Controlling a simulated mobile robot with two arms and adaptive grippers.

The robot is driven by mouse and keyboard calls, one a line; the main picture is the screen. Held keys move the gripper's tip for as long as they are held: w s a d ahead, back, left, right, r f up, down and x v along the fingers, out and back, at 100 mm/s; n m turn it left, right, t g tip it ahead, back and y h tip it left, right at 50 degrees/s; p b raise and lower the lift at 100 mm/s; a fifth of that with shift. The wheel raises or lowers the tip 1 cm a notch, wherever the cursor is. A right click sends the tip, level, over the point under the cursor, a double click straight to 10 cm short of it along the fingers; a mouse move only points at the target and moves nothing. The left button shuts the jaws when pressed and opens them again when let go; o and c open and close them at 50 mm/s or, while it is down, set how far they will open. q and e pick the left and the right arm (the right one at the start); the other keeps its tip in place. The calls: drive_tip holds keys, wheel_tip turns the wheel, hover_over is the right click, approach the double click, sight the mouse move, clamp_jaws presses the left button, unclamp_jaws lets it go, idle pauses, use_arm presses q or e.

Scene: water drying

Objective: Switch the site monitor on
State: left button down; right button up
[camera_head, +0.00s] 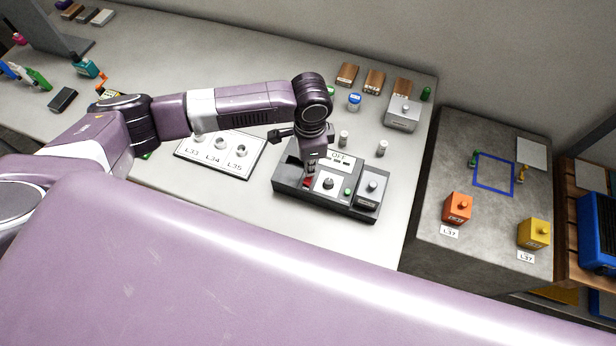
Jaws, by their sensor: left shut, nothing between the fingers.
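The site monitor (312,200) is a dark grey box on the white bench, with a display that reads OFF (340,158). It has a round knob (328,183), a small green button (347,192) and a grey block with a knob (372,188) on its right end. My left gripper (309,172) points down over the left part of the monitor, beside the display. It is shut and empty. Its tips are close to a red part (308,182) of the monitor; I cannot tell whether they touch. The gripper hides some of the monitor's left side. My right gripper is not in view.
A white board labelled L33, L34, L35 (250,165) lies left of the monitor. Two small vials (382,147), a blue-capped jar (354,101) and a grey box (402,114) stand behind. A separate grey table (481,260) at right holds orange and yellow blocks.

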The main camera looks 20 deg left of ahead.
use_arm(q)
drive_tip(key=shift+f, duration=0.65)
drive_tip(key=shift+r, duration=0.1)
wheel_tip(320, 180, up, 7)
drive_tip(key=p, duration=0.7)
drive_tip(key=shift+p, duration=0.4)
idle(0.3)
